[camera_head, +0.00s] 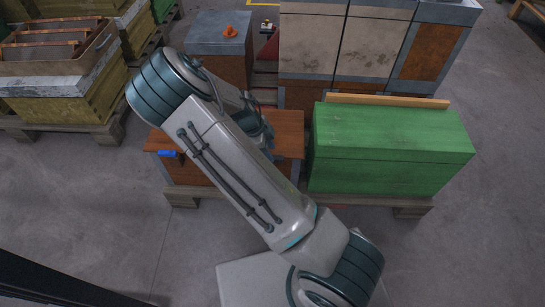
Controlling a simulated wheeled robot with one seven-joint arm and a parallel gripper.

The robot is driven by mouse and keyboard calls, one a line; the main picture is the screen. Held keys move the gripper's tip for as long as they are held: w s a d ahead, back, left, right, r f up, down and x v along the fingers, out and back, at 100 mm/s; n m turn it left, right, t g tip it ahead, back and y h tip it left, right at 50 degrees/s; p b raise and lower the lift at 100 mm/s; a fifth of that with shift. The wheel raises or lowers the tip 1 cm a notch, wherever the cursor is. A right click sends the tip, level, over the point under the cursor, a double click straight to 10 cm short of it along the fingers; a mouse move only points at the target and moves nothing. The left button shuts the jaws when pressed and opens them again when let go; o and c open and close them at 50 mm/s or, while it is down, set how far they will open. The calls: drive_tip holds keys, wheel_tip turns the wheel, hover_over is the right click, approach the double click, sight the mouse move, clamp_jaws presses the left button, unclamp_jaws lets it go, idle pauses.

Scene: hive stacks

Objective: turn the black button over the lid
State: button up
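My arm crosses the middle of the head view and covers much of a low hive with an orange-brown wooden lid (288,125). The far end of my arm, with my gripper (262,136), is mostly hidden behind my own forearm, over that lid. I cannot make out its fingers or whether they hold anything. I cannot make out a black button; my arm hides part of the lid. A small blue piece (167,154) shows at the lid's left front edge.
A green hive box (390,145) stands close on the right, with a wooden strip (388,101) behind it. Tall white hives (340,45) and a grey-topped hive (205,35) bearing an orange item (231,31) stand behind. An open frame box (60,80) is at left. The front floor is clear.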

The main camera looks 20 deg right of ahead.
drive_tip(key=shift+b+x, duration=0.3)
drive_tip(key=shift+x, duration=1.15)
clamp_jaws()
